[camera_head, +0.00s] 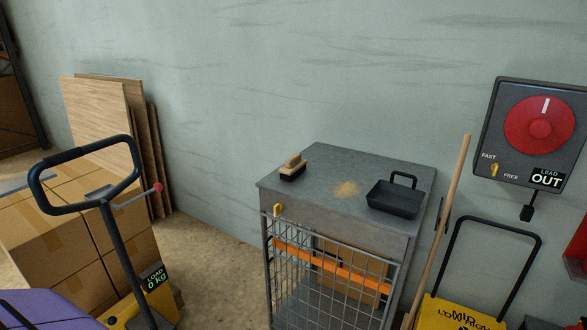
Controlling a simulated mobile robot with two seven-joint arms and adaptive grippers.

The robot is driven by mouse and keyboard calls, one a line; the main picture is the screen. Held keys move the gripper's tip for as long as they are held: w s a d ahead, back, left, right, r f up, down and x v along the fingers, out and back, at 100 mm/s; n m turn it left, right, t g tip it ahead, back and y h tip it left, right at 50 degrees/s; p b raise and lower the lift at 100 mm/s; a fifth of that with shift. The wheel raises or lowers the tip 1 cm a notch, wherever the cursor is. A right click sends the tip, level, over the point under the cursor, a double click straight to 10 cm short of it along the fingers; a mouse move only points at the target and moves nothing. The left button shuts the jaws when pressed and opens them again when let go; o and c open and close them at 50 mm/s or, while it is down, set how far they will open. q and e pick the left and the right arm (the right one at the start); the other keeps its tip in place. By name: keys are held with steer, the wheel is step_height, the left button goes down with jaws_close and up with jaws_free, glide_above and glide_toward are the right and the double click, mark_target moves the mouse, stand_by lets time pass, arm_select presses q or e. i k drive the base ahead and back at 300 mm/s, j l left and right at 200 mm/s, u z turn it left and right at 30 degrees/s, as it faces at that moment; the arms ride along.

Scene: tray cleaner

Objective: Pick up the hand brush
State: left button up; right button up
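The hand brush (293,167) has a light wooden handle and back with dark bristles. It lies on the left part of the grey top of a metal cabinet (345,161), near its left edge. A small heap of yellowish dust (346,189) lies to the right of the brush. A black dustpan or tray (393,200) with a looped handle stands further right on the same top. Neither of my grippers shows in the head view.
A pallet truck handle (84,210) and stacked cardboard boxes (50,235) stand at left. A wooden pole (447,215) leans at the cabinet's right, by a yellow object with a black handle (455,315). A red dial panel (541,125) is on the wall. Floor left of the cabinet is clear.

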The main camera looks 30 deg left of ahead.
mark_target(295, 165)
steer(key=i+j+z, duration=0.15)
steer(key=j, duration=0.25)
steer(key=j+z, duration=0.2)
steer(key=j, duration=0.2)
steer(key=i+j+z, duration=0.15)
steer(key=j, duration=0.25)
